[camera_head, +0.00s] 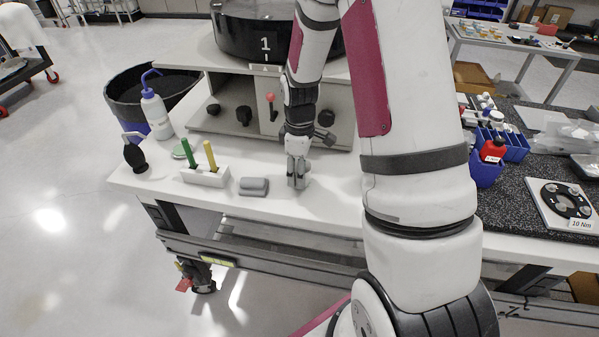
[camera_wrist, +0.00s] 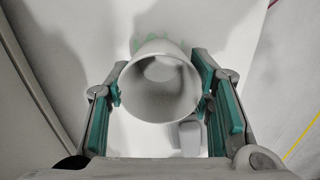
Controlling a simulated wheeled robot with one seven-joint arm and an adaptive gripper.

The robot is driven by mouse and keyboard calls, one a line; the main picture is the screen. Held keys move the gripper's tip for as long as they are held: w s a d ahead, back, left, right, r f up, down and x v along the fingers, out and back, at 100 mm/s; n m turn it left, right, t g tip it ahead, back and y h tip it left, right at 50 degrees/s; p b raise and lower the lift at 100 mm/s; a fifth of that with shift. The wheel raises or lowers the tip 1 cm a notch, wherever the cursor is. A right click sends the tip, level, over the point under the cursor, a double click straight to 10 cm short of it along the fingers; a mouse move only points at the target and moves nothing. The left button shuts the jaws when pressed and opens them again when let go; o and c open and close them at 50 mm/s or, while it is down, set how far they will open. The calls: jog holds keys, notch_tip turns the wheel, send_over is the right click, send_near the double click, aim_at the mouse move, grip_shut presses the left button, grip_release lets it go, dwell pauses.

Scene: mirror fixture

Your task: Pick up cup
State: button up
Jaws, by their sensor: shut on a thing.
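The cup (camera_wrist: 158,100) is a pale, round, open vessel, and the wrist view looks down into its empty inside. My gripper (camera_wrist: 161,82) has one green-padded finger on each side of the cup and is shut on it. In the head view my gripper (camera_head: 298,180) points down over the white bench top (camera_head: 330,198). There the cup is mostly hidden by the gripper, and I cannot tell whether it touches the bench.
A grey block (camera_head: 254,186) lies just left of my gripper. A white holder (camera_head: 205,177) with a green and a yellow stick stands farther left, near a wash bottle (camera_head: 156,112). The polishing machine (camera_head: 232,100) stands close behind. The bench's front edge is near.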

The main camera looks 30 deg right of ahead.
jog(key=shift+r, duration=0.4)
notch_tip(320, 180, up, 2)
jog(key=shift+r, duration=0.1)
jog(key=s, duration=0.5)
jog(key=s+r, duration=0.1)
jog(key=s, duration=0.4)
jog(key=s+d, duration=0.1)
jog(key=s, duration=0.5)
jog(key=shift+d+r, duration=0.1)
jog(key=shift+r, duration=0.15)
